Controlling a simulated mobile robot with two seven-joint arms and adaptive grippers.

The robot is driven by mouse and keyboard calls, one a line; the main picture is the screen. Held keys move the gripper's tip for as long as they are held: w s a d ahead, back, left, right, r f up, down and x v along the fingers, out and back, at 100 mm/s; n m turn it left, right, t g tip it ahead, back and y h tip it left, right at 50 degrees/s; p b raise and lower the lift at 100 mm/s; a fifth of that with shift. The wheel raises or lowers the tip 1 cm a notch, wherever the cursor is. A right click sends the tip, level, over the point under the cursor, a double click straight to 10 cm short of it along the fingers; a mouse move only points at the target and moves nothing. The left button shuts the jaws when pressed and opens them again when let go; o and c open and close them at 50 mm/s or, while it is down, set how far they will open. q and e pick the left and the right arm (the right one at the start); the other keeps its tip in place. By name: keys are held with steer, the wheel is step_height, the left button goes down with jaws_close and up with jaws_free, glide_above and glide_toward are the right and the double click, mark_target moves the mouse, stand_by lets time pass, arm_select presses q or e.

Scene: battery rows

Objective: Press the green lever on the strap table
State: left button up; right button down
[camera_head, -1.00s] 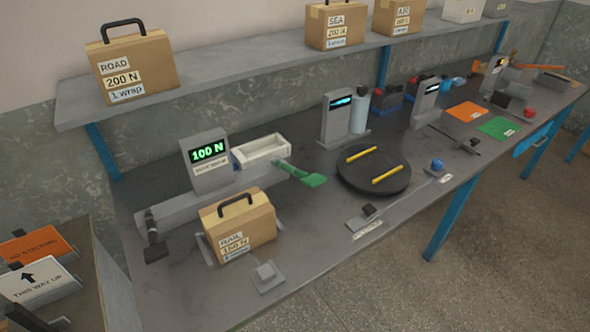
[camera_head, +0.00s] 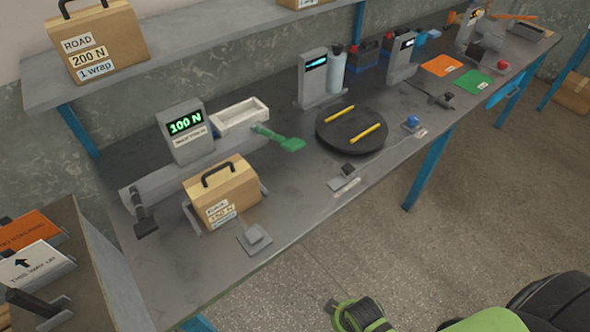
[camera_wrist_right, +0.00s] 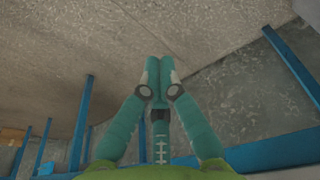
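The strap table (camera_head: 268,232) is a long dark grey bench with blue legs. The green lever (camera_head: 285,140) sticks out from the station behind the case toward the black turntable, beside a white tray (camera_head: 240,115). Nothing touches the lever. A brown case (camera_head: 222,193) with a black handle stands on the station under a display (camera_head: 186,124) reading 100 N. My right gripper (camera_wrist_right: 158,65) has its teal fingers together, with nothing seen between them; in the right wrist view it is over floor and blue legs, away from the lever. My left gripper is not in view.
A black turntable (camera_head: 350,130) with yellow bars lies right of the lever. A small grey press block (camera_head: 254,237) sits at the front edge. A shelf (camera_head: 180,65) with cases runs above the table. Floor (camera_head: 480,200) in front is open. My green and black arm parts show at the bottom right.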

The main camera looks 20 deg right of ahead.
steer(key=w+r+t+p, duration=0.1)
steer(key=w+r, duration=0.2)
steer(key=r, duration=0.6)
steer(key=w+r+t+p, duration=0.1)
steer(key=w+r, duration=0.3)
steer(key=r, duration=0.6)
steer(key=w+d+r+n+t+y, duration=0.1)
steer(key=w+r+t, duration=0.4)
steer(key=w+r, duration=1.7)
steer(key=shift+w+d+r+n+t+y, duration=0.3)
steer(key=shift+w+d+n+y, duration=0.15)
steer(key=shift+w+y, duration=0.8)
steer(key=p, duration=0.3)
glide_above(294, 143)
steer(key=w, duration=0.1)
steer(key=f, duration=0.5)
steer(key=shift+w+a+f, duration=0.1)
steer(key=shift+a+f, duration=0.2)
steer(key=shift+f, duration=0.1)
steer(key=shift+s+d+f+p, duration=0.1)
steer(key=shift+s+f+p, duration=0.15)
steer(key=shift+f, duration=0.4)
steer(key=shift+s+d+f+p, duration=0.1)
steer(key=shift+s+f+p, duration=0.15)
steer(key=shift+f, duration=0.35)
steer(key=shift+s+d+f, duration=0.15)
steer(key=shift+s+f, duration=0.15)
steer(key=shift+f, duration=0.35)
